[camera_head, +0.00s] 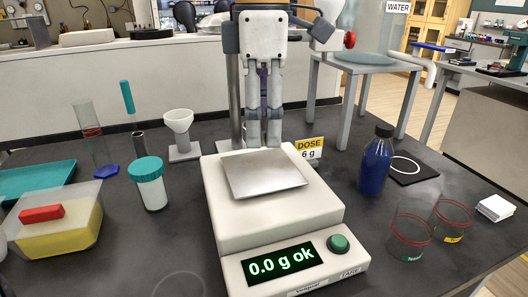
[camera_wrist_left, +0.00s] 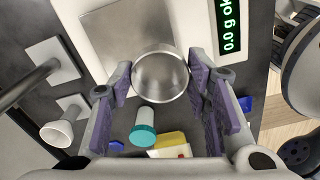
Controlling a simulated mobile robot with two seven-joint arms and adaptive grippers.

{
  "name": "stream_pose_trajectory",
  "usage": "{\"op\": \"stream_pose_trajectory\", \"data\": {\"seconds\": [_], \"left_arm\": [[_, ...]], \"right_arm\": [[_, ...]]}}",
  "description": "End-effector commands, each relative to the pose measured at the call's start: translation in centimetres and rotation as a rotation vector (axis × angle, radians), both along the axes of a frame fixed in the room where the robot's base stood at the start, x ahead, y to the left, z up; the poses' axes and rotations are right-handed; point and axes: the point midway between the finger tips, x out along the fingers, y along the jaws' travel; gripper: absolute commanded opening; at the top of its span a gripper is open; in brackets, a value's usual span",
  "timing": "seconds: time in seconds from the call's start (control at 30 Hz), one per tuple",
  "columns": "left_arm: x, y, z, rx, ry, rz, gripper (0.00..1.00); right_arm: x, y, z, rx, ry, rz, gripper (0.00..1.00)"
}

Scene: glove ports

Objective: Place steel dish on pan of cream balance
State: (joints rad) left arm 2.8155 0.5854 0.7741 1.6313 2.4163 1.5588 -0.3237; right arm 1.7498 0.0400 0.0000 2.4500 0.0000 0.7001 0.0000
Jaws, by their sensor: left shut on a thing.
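The cream balance (camera_head: 275,215) stands in the middle of the table, and its display reads 0.0 g ok. Its square steel pan (camera_head: 262,175) looks bare in the head view; the wrist view shows the pan (camera_wrist_left: 115,40) partly behind the dish. My left gripper (camera_head: 264,142) points down at the pan's back edge in the head view. In the left wrist view its fingers (camera_wrist_left: 160,82) are shut on the round steel dish (camera_wrist_left: 160,75), which overlaps the pan's edge. I cannot make out the dish in the head view. My right gripper is not in view.
A teal-capped jar (camera_head: 150,183), a white funnel (camera_head: 180,130) and a yellow-filled box (camera_head: 62,230) stand left of the balance. A blue bottle (camera_head: 376,160) and glass beakers (camera_head: 410,238) stand right. A yellow dose sign (camera_head: 309,148) is behind it.

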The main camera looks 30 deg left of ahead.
Motion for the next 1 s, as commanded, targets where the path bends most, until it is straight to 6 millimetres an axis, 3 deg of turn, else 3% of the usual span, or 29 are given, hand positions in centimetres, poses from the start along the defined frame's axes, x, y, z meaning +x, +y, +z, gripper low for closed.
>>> {"op": "stream_pose_trajectory", "data": {"seconds": [0.2,0.33,0.5,0.9,0.93,1.0], "left_arm": [[2.2,1.5,-3.4,0.000,0.004,0.001,0.18],[3.1,2.0,-4.5,0.001,0.003,0.001,0.18],[3.4,2.2,-7.5,0.001,0.002,-0.001,0.18],[3.4,2.2,-8.4,-0.001,0.001,0.000,0.18],[3.4,2.2,-8.4,-0.001,0.001,0.000,0.48],[3.4,2.2,-8.3,0.000,0.000,0.000,0.64]], "right_arm": [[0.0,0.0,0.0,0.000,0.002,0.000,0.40],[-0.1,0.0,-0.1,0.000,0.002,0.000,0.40],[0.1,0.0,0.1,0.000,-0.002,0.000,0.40],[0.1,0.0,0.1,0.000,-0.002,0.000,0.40],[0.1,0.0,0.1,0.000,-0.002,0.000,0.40],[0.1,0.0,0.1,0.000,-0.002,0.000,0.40]]}}
